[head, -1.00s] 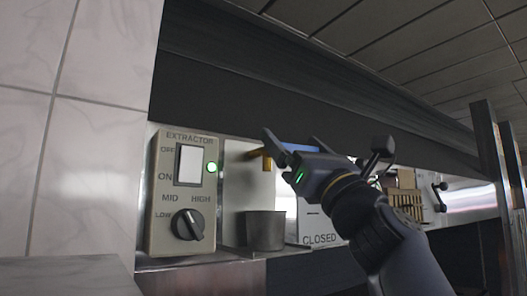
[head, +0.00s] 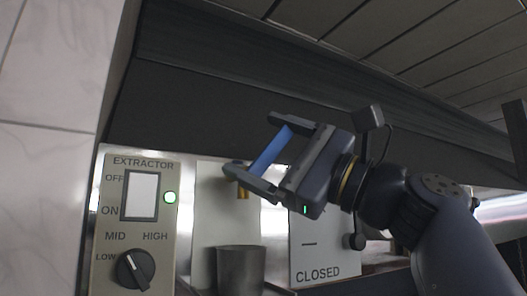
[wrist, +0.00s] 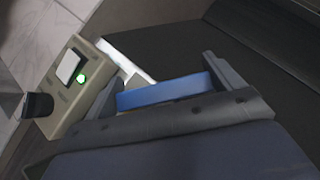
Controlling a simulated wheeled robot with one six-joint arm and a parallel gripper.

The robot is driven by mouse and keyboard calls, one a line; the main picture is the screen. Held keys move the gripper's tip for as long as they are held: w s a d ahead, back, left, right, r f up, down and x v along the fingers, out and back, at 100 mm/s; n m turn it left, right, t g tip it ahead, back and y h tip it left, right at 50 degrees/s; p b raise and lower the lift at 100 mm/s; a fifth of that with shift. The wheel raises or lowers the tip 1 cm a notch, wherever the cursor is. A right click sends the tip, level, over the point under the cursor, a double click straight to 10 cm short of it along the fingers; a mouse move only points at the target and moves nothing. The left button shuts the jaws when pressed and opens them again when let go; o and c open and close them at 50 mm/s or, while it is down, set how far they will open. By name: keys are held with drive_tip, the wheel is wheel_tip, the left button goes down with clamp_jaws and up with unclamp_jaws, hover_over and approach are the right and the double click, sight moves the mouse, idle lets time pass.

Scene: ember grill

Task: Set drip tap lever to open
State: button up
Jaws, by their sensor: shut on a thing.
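My gripper (head: 250,142) is at the middle of the head view, in front of the pale wall panel, with its fingers pointing up and left. A blue bar (head: 269,151) spans between its two fingers, and they are shut on it. It also shows in the wrist view (wrist: 160,92), lying across between the fingers. The brass-yellow tap (head: 243,191) shows just below the lower fingertip. Whether the blue bar joins the tap as its lever is hidden by the gripper. A plate marked CLOSED (head: 318,274) stands to the right of the tap.
The extractor box (head: 127,230) with a rocker switch, a green light and a knob is at the left. A dark grey cup (head: 241,268) stands below the tap. A dark hood (head: 200,130) runs above the gripper. A tiled wall (head: 50,90) is at far left.

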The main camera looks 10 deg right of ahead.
drive_tip(key=n+g+p, duration=0.2)
drive_tip(key=a+n+p, duration=0.1)
drive_tip(key=shift+s+r+n+g+h, duration=0.15)
drive_tip(key=shift+r+n+g+h, duration=0.25)
drive_tip(key=shift+s+a+f+n+g+h+p, duration=0.1)
drive_tip(key=shift+a+n+g+h+p, duration=0.1)
drive_tip(key=shift+n+g+h+p, duration=0.3)
drive_tip(key=shift+s+a+f+n+g+h+p, duration=0.1)
drive_tip(key=shift+a+n+g+p, duration=0.1)
drive_tip(key=shift+n+p, duration=0.45)
drive_tip(key=o, duration=1.2)
drive_tip(key=shift+a, duration=0.1)
drive_tip(key=shift+c, duration=0.2)
drive_tip(key=b+v, duration=0.1)
drive_tip(key=v, duration=1)
drive_tip(key=shift+b, duration=0.4)
drive_tip(key=shift+w+a, duration=0.1)
drive_tip(key=shift+a, duration=0.05)
drive_tip(key=shift+p+x, duration=0.95)
drive_tip(key=shift+x, duration=4.4)
